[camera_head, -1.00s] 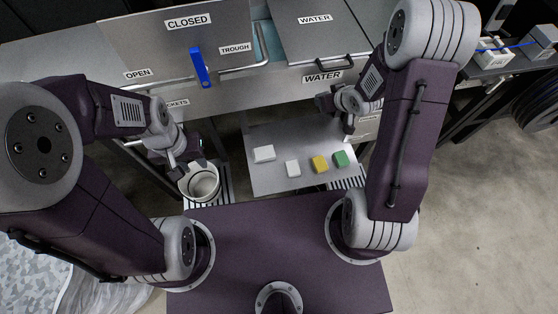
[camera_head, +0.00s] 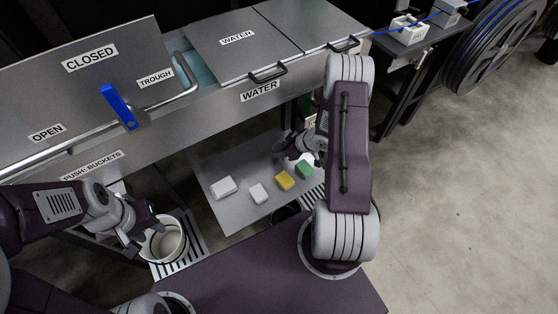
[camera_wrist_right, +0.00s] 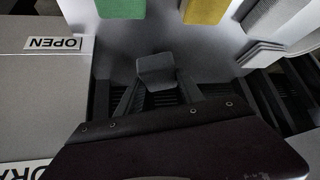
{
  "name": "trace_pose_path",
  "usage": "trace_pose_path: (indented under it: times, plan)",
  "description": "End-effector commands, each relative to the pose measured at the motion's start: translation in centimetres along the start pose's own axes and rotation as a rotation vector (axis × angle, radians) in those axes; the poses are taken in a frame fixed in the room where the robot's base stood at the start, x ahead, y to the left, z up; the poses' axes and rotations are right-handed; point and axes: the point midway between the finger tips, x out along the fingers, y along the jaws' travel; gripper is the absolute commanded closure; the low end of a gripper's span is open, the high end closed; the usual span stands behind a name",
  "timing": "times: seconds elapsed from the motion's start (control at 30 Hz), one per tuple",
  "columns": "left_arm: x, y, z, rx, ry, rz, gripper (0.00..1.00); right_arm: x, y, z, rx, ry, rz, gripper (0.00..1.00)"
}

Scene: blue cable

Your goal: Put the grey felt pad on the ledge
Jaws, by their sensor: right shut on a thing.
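A small grey block, which looks like the grey felt pad (camera_wrist_right: 155,70), sits between the fingers of my right gripper (camera_wrist_right: 158,92) in the right wrist view. In the head view the right gripper (camera_head: 290,147) is above the far right part of a low grey shelf, close to the green block; the pad cannot be made out there. I cannot tell which surface is the ledge. My left gripper (camera_head: 143,232) is beside the rim of a white bucket (camera_head: 166,250); its jaws are too small to read.
The low shelf (camera_head: 237,216) carries two white blocks (camera_head: 223,187) (camera_head: 258,194), a yellow block (camera_head: 285,180) and a green block (camera_head: 304,170). The steel trough (camera_head: 215,112) with a blue-handled lever (camera_head: 119,106) stands behind. Open floor (camera_head: 465,210) lies at the right.

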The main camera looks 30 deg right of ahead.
Motion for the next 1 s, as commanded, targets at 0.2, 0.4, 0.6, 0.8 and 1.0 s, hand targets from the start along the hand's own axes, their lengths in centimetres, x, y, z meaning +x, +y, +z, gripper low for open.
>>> trace_pose_path:
  times: [0.2, 0.4, 0.6, 0.8, 1.0]
  plan:
    - [0.6, 0.0, 0.1, 0.000, 0.000, 0.000, 0.64, 2.1, -0.1, 1.7, 0.001, 0.000, -0.002, 0.93]
    - [0.7, 0.0, 0.1, 0.000, 0.000, 0.000, 0.64, 3.3, 0.0, 2.6, 0.000, 0.000, 0.001, 0.93]
    - [0.8, 0.0, 0.1, 0.000, 0.000, 0.000, 0.64, 3.3, 0.0, 2.6, 0.000, 0.000, 0.001, 0.93]
    - [0.9, 0.0, 0.1, 0.000, 0.000, 0.000, 0.64, 3.5, 0.0, 2.8, 0.000, 0.000, 0.001, 0.34]
    - [0.9, 0.0, 0.1, 0.000, 0.000, 0.000, 0.64, 3.5, 0.0, 2.8, 0.000, 0.000, 0.001, 0.34]
